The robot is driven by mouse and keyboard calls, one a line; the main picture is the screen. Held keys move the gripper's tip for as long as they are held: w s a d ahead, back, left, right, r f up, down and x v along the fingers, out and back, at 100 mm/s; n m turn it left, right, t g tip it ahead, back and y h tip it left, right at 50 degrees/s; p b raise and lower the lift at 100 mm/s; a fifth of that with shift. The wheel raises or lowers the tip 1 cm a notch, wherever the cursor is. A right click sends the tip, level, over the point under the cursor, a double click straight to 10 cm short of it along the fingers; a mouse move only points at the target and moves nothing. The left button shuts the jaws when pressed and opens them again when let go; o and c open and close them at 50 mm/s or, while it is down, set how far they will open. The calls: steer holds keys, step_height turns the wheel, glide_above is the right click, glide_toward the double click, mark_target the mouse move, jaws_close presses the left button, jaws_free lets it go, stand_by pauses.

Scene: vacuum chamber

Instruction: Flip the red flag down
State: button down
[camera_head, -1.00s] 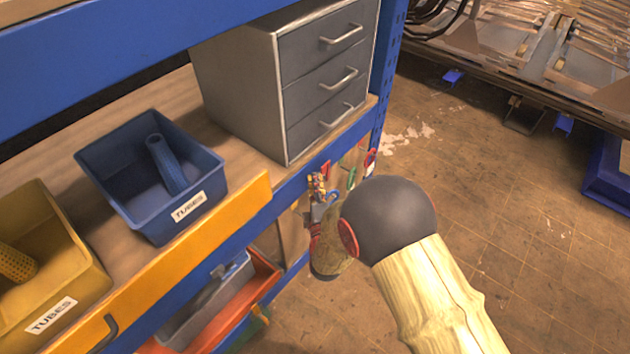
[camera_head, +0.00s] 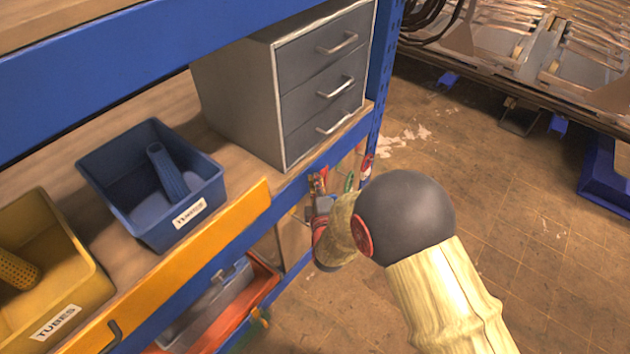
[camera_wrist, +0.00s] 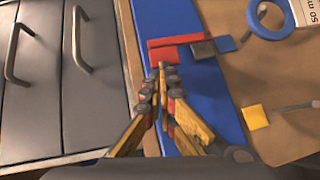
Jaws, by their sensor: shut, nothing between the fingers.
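The red flag (camera_wrist: 180,40) shows in the wrist view as a flat red bar, with more red below its left part, on the blue shelf beam (camera_wrist: 190,85). A small grey block (camera_wrist: 203,50) sits at its right side. My gripper (camera_wrist: 163,68) is shut and empty, its fingertips right at the red part's lower edge. I cannot tell whether they touch it. In the head view my gripper (camera_head: 318,184) is small and partly hidden behind my wrist, near the shelf's front beam. The flag cannot be made out clearly there.
A grey drawer cabinet (camera_head: 290,80) with handles stands on the shelf close by. A blue tubes bin (camera_head: 150,185) and a yellow tubes bin (camera_head: 50,270) sit to its left. A blue ring (camera_wrist: 268,18) and a yellow square (camera_wrist: 255,117) lie right of the beam.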

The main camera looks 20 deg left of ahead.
mark_target(324, 169)
steer(key=w+g+p, duration=0.1)
steer(key=w+d+r+m+g+p, duration=0.1)
steer(key=w+r+m+p, duration=0.1)
steer(key=shift+w+d+r+g, duration=0.1)
steer(key=shift+w+d+g, duration=0.15)
steer(key=shift+g, duration=0.15)
steer(key=shift+w+d+f+m+g+p, duration=0.55)
steer(key=shift+w+g+p, duration=0.2)
steer(key=shift+w+p, duration=0.6)
steer(key=shift+w+d+f+m+g+p, duration=0.55)
steer(key=shift+w+g+p, duration=0.35)
steer(key=shift+w, duration=0.7)
steer(key=shift+w+d+f+m+g+p, duration=0.5)
steer(key=shift+w+d+g+p, duration=0.15)
steer(key=shift+w+p, duration=0.75)
